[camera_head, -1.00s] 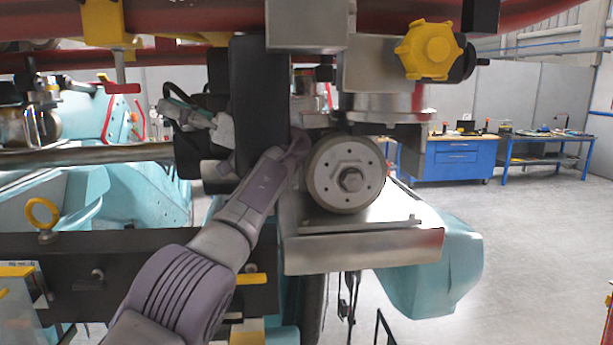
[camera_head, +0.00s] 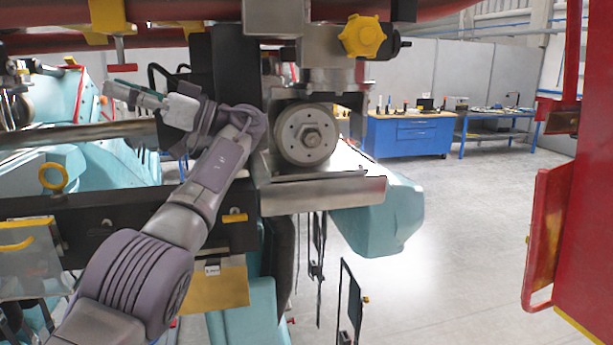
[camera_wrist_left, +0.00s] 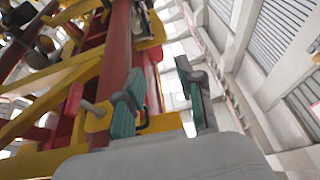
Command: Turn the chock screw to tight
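A yellow block (camera_head: 108,14) sits against the red rail at the upper left in the head view. A thin rod with a red crossbar handle (camera_head: 118,68) hangs from it; this looks like the chock screw, though I cannot be sure. My left gripper (camera_head: 115,88) is just below the handle, its teal-padded fingers pointing up and left. In the left wrist view the two fingers of my left gripper (camera_wrist_left: 162,92) stand apart, with nothing clearly held between them. A yellow part (camera_wrist_left: 160,123) shows behind them. Whether the screw is tight cannot be told. My right gripper is not in view.
A yellow star knob (camera_head: 363,36) and a round grey wheel (camera_head: 306,135) are right of my left arm. A yellow eyebolt (camera_head: 53,178) stands at the left. A red panel (camera_head: 552,235) stands at the right.

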